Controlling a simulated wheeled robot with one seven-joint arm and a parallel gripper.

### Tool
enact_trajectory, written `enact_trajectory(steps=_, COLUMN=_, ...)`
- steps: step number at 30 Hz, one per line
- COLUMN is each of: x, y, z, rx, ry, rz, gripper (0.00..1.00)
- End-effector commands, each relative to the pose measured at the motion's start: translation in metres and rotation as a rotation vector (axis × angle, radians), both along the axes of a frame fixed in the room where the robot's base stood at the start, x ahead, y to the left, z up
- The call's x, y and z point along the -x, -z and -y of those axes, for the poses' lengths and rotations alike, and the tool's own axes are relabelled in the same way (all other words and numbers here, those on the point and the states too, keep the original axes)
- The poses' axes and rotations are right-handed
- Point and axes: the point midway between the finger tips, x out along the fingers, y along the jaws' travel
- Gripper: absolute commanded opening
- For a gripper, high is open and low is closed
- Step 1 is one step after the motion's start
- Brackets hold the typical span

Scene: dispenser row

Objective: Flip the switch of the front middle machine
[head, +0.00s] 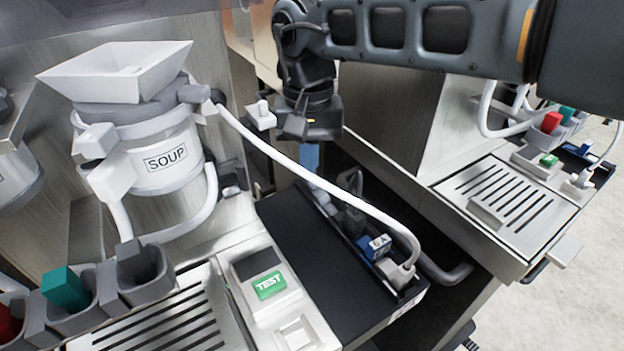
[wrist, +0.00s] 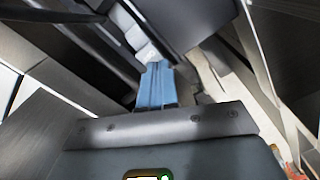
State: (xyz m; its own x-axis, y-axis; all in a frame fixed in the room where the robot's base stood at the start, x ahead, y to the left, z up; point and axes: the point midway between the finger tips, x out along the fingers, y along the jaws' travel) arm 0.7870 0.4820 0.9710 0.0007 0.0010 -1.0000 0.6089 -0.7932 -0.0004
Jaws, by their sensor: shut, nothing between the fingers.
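My gripper (head: 309,165) points down above the far end of this channel, apart from the blue block. Its blue fingers (wrist: 156,85) are together and empty in the wrist view. The wrist view does not show the blue block.
A white cable (head: 300,178) arcs from the pot to the plug, passing close to my gripper. Another machine with a slotted drip tray (head: 503,198) stands at the right.

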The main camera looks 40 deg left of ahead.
Motion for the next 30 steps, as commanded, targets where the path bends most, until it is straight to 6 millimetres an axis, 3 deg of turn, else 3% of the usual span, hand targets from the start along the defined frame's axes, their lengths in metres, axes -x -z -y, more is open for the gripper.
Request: enact_trajectory(steps=30, x=0.0, y=-0.068, z=0.0, rx=0.0, ry=0.0, rz=0.0, gripper=0.0)
